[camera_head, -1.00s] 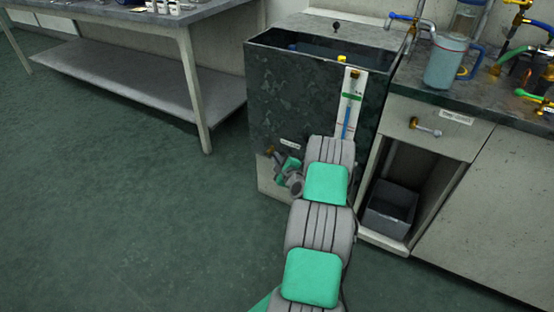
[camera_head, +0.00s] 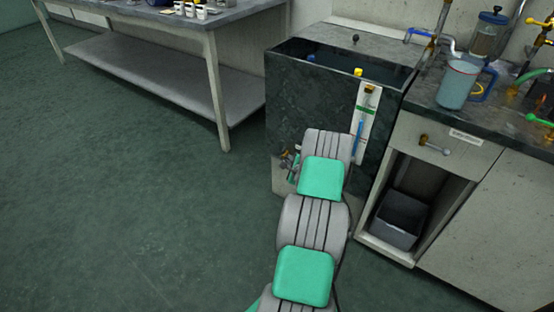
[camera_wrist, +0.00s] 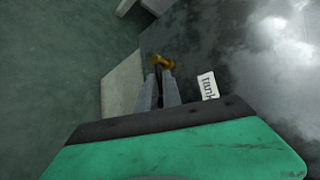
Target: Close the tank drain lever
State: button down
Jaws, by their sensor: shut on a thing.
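The tank (camera_head: 315,110) is a dark, open-topped box on a pale base. In the wrist view, the brass drain fitting (camera_wrist: 163,62) sticks out low on the tank, beside a white label (camera_wrist: 208,86) reading "tank". My gripper (camera_wrist: 159,76) has its two grey fingers at this fitting, shut on the drain lever. The lever itself is mostly hidden between the fingers, so its angle cannot be told. In the head view, my arm covers most of the gripper and the drain at the tank's lower left.
A bench with a low shelf (camera_head: 160,75) stands at left. At right, a counter holds a blue-handled jug (camera_head: 455,85), above a grey bin (camera_head: 401,218) in an open cabinet. The tank's front carries a white gauge strip (camera_head: 366,120). The floor at left is clear.

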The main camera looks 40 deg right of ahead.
jog(key=c, duration=1.5)
grip_release()
jog(key=p+v, duration=0.2)
jog(key=v, duration=0.6)
jog(key=shift+w, duration=0.1)
